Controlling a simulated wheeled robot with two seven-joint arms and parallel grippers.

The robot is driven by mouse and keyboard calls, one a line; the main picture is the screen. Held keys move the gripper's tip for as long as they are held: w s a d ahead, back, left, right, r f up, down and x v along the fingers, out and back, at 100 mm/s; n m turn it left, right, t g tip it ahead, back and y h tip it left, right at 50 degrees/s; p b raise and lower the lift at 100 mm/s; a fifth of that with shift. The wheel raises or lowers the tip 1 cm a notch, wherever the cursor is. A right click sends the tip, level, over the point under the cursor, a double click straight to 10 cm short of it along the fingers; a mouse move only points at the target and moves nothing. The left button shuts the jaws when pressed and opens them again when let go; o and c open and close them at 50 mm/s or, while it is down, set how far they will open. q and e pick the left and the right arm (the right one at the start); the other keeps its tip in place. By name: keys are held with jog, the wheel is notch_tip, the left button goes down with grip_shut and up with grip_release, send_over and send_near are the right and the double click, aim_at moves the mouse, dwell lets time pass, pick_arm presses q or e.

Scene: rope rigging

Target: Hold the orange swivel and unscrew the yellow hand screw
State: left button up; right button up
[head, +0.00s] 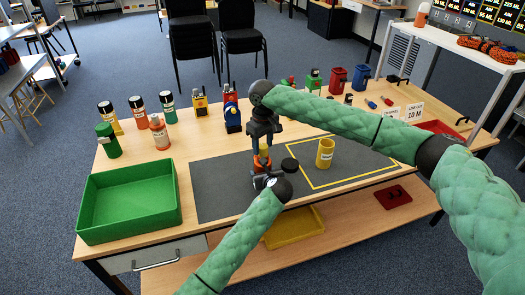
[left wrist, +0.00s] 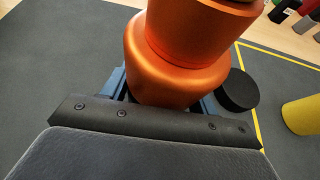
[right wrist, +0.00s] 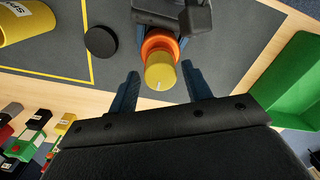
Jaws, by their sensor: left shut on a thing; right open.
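The orange swivel (left wrist: 175,70) stands upright on the dark mat, with my left gripper (left wrist: 165,95) shut around its lower part. In the head view the swivel (head: 262,166) is partly covered by my arms. The yellow hand screw (right wrist: 160,70) sits on top of the swivel, seen from above in the right wrist view. My right gripper (right wrist: 160,88) is open, with its blue fingers on either side of the screw and apart from it. In the head view the screw (head: 263,152) shows just below my right gripper (head: 263,140).
A black disc (head: 290,164) and a yellow cup (head: 325,152) stand on the mat to the right. A green tray (head: 130,203) is at the table's left. Bottles and several small coloured items line the back. The mat's left part is clear.

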jog(key=m, duration=0.4)
jog(key=shift+m, duration=0.4)
jog(key=m, duration=0.5)
jog(key=c, duration=0.8)
jog(key=shift+o, duration=0.2)
